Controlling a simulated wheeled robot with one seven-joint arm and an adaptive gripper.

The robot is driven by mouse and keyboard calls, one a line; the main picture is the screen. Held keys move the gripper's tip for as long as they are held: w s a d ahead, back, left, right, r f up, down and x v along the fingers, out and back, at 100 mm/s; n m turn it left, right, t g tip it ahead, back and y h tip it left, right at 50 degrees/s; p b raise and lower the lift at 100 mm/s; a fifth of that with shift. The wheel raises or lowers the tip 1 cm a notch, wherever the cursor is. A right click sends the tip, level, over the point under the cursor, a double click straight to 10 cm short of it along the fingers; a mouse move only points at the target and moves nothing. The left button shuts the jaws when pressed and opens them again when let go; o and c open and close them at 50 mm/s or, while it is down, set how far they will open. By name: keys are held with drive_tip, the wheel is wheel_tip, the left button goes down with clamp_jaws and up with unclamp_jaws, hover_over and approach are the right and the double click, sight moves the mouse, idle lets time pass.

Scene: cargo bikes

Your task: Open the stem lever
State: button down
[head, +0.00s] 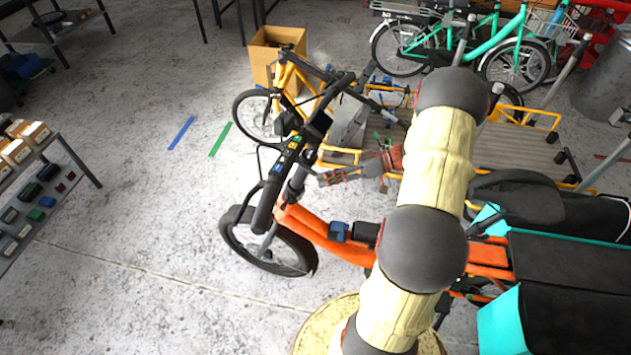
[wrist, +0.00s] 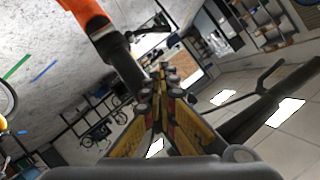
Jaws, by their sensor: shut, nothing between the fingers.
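The orange cargo bike (head: 318,228) stands in the middle of the head view, with its black stem (head: 297,180) rising from the orange frame to the dark handlebar (head: 268,200). I cannot make out the stem lever clearly in either view. My gripper (head: 322,180) is just right of the stem, its fingers pointing at it. In the wrist view my gripper (wrist: 164,80) has its fingertips together with nothing between them. The black stem (wrist: 122,62) and orange frame (wrist: 85,14) show left of the fingertips. I cannot tell whether the fingertips touch the stem.
A yellow cargo bike (head: 290,75) stands behind, near a cardboard box (head: 268,52). Turquoise bikes (head: 515,50) are at the back right. A shelf with small boxes (head: 35,180) is at the left. The floor between shelf and front wheel (head: 262,245) is clear.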

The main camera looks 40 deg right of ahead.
drive_tip(key=b, duration=0.2)
hover_over(293, 197)
drive_tip(key=s+d, duration=0.1)
drive_tip(key=s, duration=0.2)
wheel_tip(293, 197, down, 3)
drive_tip(key=shift+w+a+f+b, duration=0.1)
drive_tip(key=shift+a+f+b, duration=0.45)
drive_tip(key=shift+a+f, duration=0.9)
